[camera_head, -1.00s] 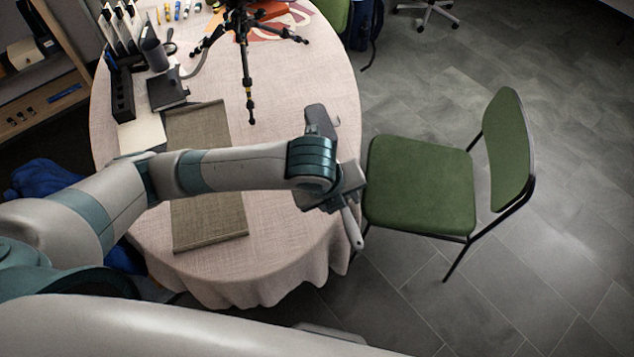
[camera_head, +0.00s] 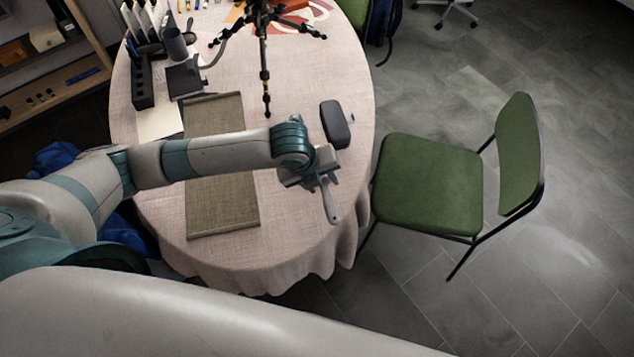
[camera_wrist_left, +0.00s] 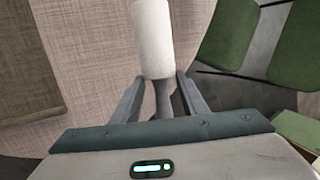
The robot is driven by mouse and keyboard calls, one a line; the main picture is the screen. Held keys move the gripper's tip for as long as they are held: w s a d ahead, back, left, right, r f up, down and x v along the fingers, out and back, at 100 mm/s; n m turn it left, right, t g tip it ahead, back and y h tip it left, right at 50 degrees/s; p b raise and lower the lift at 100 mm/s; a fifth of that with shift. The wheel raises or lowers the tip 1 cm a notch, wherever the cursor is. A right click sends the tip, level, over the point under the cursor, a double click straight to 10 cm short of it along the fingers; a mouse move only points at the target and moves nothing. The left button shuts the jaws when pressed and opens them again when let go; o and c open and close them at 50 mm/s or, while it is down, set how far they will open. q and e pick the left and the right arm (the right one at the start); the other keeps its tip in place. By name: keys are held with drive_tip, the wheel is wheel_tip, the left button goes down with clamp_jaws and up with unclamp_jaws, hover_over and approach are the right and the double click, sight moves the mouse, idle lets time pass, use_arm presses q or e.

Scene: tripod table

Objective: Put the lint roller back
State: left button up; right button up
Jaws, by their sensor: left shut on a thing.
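My left gripper (camera_head: 314,172) is above the right part of the round table (camera_head: 285,225), near its edge. It is shut on the lint roller, whose light grey handle (camera_head: 331,203) sticks out toward the front in the head view. In the left wrist view, the white roller head (camera_wrist_left: 153,40) points away from the gripper (camera_wrist_left: 160,96), and the grey neck runs between the two fingers. The gripper hides part of the roller in the head view. My right gripper is not in view.
A dark grey block (camera_head: 336,125) lies on the table just beyond the gripper. A grey-brown mat (camera_head: 222,210) lies under my left arm. A black tripod (camera_head: 265,60) and a dark organiser (camera_head: 143,92) stand farther back. A green chair (camera_head: 430,180) is close by on the right.

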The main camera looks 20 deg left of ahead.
use_arm(q)
drive_tip(key=shift+w+a+f, duration=0.45)
drive_tip(key=shift+a, duration=0.25)
drive_tip(key=shift+w+a+f, duration=0.1)
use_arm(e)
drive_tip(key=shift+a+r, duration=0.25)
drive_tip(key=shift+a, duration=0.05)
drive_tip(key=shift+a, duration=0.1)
use_arm(q)
drive_tip(key=shift+f, duration=0.1)
wheel_tip(320, 180, down, 3)
drive_tip(key=shift+f+p, duration=0.15)
drive_tip(key=shift+p, duration=0.7)
drive_tip(key=shift+f, duration=0.25)
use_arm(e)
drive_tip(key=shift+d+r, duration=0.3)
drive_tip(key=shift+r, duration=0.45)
use_arm(q)
drive_tip(key=shift+f, duration=0.1)
